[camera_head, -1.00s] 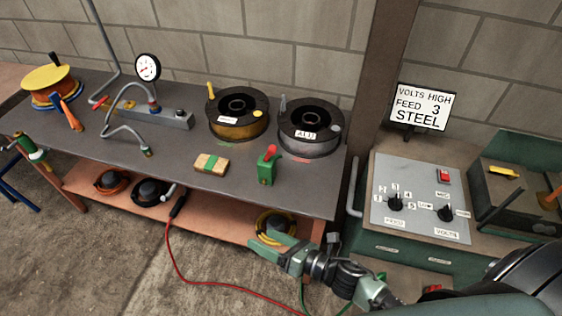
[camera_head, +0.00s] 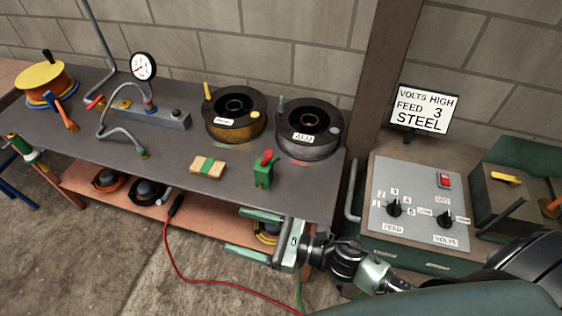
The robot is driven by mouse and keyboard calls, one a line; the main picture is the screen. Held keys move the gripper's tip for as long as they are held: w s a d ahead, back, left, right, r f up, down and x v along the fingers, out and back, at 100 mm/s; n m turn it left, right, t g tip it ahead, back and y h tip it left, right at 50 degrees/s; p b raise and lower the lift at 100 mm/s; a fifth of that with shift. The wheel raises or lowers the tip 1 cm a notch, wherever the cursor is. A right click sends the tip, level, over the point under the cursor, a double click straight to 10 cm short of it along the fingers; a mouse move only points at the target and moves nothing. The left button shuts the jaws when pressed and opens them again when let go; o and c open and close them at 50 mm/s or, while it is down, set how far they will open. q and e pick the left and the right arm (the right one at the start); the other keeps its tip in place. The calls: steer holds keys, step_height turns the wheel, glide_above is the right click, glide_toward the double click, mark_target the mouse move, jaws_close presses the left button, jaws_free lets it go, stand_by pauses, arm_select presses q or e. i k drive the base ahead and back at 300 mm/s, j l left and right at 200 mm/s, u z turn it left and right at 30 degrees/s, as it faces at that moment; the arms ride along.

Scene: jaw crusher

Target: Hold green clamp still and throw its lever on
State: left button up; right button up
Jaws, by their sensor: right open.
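The green clamp (camera_head: 262,176) stands upright on the dark workbench, near its front edge. Its short red lever (camera_head: 268,157) is at the top of the green body. My right gripper (camera_head: 236,230) is open and empty, in front of the bench edge and below the clamp, apart from it. Its two fingers point left, one above the other, and partly cover the lower shelf. My left gripper is not in view.
A yellow block with a green band (camera_head: 208,167) lies left of the clamp. A yellow-wire spool (camera_head: 236,119) and a grey ALU spool (camera_head: 308,130) stand behind it. A control panel (camera_head: 420,205) is at right. A red cable (camera_head: 190,270) crosses the floor.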

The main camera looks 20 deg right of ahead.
mark_target(269, 155)
steer(key=i+l, duration=0.7)
